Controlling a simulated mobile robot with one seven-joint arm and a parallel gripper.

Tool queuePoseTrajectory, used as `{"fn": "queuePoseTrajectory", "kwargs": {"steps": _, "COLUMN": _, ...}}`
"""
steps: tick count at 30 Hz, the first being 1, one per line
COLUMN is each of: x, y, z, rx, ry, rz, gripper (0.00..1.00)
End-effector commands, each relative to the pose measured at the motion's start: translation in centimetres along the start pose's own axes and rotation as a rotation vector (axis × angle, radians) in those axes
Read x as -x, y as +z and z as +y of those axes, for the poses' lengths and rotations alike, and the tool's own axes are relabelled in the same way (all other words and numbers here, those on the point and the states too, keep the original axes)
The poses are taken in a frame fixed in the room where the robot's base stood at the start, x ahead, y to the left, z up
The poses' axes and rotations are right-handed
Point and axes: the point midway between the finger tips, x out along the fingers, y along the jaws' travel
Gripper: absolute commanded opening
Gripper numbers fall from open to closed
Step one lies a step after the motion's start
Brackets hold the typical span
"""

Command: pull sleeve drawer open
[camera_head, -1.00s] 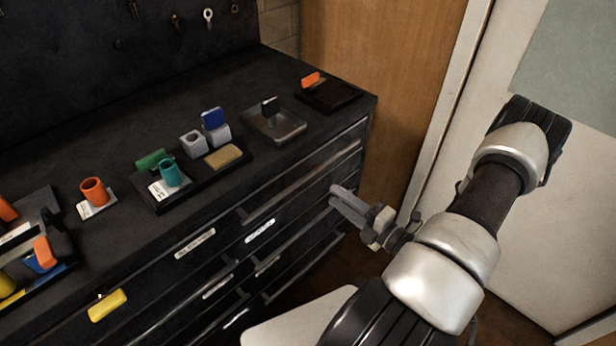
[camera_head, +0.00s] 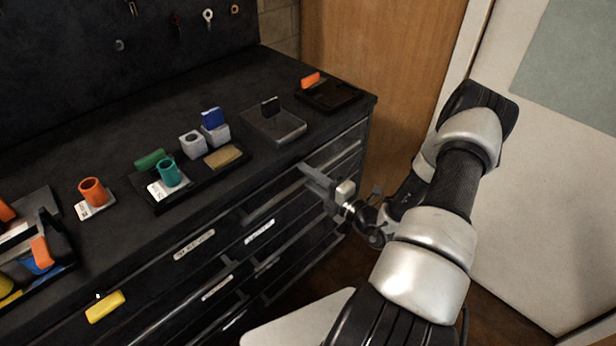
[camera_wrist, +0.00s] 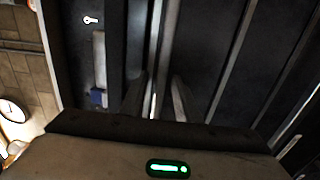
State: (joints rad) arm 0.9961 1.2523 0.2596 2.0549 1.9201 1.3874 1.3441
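The black cabinet has several drawers with long rail handles and small white labels. A label (camera_head: 194,244) sits left of my gripper and another label (camera_head: 260,231) sits lower, but I cannot read either surely. My gripper (camera_head: 311,178) is at the long handle of the top right drawer (camera_head: 338,157), which looks shut. In the wrist view the gripper's two fingers (camera_wrist: 158,97) are apart, with the bright handle rail (camera_wrist: 156,45) running between them. I cannot tell whether either finger touches the rail.
The black cabinet top (camera_head: 110,140) holds a teal cup (camera_head: 169,173), an orange cup (camera_head: 93,191), a clear tray (camera_head: 274,125) and a dark tray (camera_head: 330,95). A wooden panel (camera_head: 385,60) stands behind the right end.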

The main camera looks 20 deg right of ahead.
Motion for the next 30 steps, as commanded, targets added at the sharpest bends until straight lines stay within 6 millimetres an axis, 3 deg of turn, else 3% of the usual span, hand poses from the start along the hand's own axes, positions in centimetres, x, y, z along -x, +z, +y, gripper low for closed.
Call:
{"fn": "queuePoseTrajectory", "kwargs": {"steps": 1, "x": 0.0, "y": 0.0, "z": 0.0, "rx": 0.0, "ry": 0.0, "rz": 0.0, "gripper": 0.23}}
{"fn": "queuePoseTrajectory", "kwargs": {"steps": 5, "x": 0.0, "y": 0.0, "z": 0.0, "rx": 0.0, "ry": 0.0, "rz": 0.0, "gripper": 0.01}}
{"fn": "queuePoseTrajectory", "kwargs": {"steps": 17, "x": 0.9, "y": 0.1, "z": 0.1, "rx": -0.001, "ry": 0.0, "rz": -0.003, "gripper": 0.0}}
{"fn": "queuePoseTrajectory", "kwargs": {"steps": 23, "x": 4.4, "y": 0.1, "z": 0.1, "rx": -0.003, "ry": -0.002, "rz": -0.006, "gripper": 0.0}}
{"fn": "queuePoseTrajectory", "kwargs": {"steps": 30, "x": 12.0, "y": 0.1, "z": 0.1, "rx": -0.002, "ry": -0.003, "rz": -0.007, "gripper": 0.0}}
